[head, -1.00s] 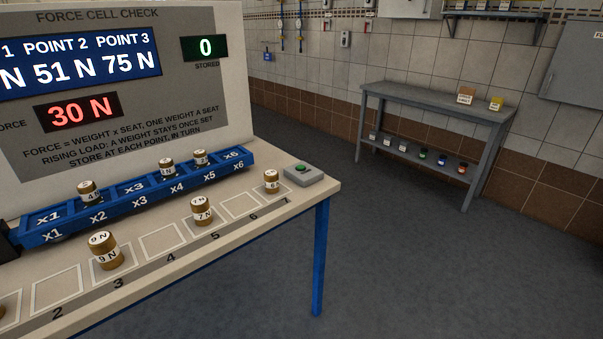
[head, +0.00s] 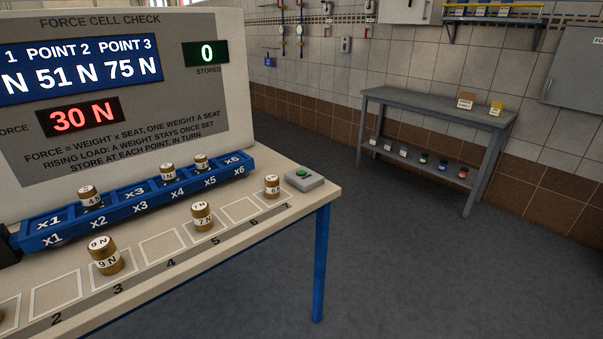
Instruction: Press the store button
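The store button (head: 302,173) is a green dome on a grey box (head: 306,181) at the far right corner of the cream table. Nothing touches it. The stored display (head: 206,53) reads 0 in green. The force display (head: 79,117) reads 30 N in red. The blue display (head: 80,70) shows 51 N at point 2 and 75 N at point 3; point 1 is cut off. The blue seat rail (head: 140,200) carries brass weights at x2 (head: 89,196), x4 (head: 168,174) and x5 (head: 201,164). Neither gripper is in view.
Brass weights stand on the table squares: 9 N (head: 104,255), 7 N (head: 202,216) and a smaller one (head: 272,186) near the button box. Open floor (head: 400,260) lies right of the table (head: 150,290). A grey bench (head: 435,108) stands against the far wall.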

